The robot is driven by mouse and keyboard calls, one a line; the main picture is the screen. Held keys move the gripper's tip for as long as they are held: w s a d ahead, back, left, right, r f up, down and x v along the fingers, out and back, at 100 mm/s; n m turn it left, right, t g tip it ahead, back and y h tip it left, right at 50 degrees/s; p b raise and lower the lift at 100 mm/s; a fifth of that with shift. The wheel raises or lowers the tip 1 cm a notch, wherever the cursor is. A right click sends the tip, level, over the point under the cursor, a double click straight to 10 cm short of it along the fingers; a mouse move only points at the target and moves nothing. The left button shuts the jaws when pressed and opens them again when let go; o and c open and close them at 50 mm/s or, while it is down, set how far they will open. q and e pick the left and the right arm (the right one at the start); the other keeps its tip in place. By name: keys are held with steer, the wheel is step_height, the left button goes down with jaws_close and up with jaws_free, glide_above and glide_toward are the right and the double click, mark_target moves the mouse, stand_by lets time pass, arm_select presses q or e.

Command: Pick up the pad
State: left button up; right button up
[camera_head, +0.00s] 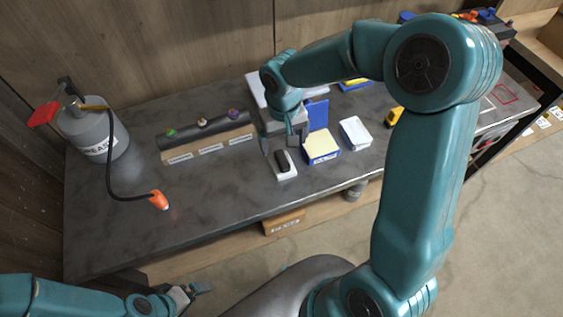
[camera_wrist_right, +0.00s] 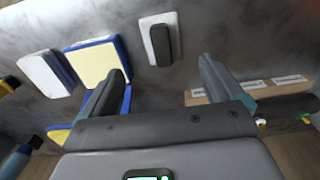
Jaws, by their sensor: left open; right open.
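A dark oblong pad (camera_head: 282,160) lies on a small white base (camera_head: 289,175) near the front edge of the grey bench. In the right wrist view the pad (camera_wrist_right: 160,45) shows on its white base (camera_wrist_right: 146,27), just beyond the fingertips. My right gripper (camera_head: 284,143) is open and empty. It points down at the bench, close to the pad, with its fingers spread wider than the pad; I cannot tell the exact height. My left gripper (camera_head: 192,293) is open at the bottom left, in front of the bench and away from the pad.
An open blue box with a yellow top (camera_head: 321,146) and a white box (camera_head: 355,133) stand right of the pad. A dark rack (camera_head: 205,129) with coloured knobs and labels lies left. A grey canister (camera_head: 92,132) has a hose with an orange nozzle (camera_head: 158,200).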

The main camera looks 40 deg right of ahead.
mark_target(282, 158)
step_height(282, 158, down, 3)
steer(key=shift+f, duration=0.1)
steer(key=shift+s+f, duration=0.1)
steer(key=shift+f, duration=0.4)
steer(key=f, duration=0.4)
steer(key=shift+a+f, duration=0.2)
steer(key=shift+f, duration=0.2)
steer(key=c, duration=1.1)
steer(key=shift+c, duration=0.2)
steer(key=shift+r, duration=0.1)
step_height(282, 158, up, 20)
steer(key=p, duration=0.1)
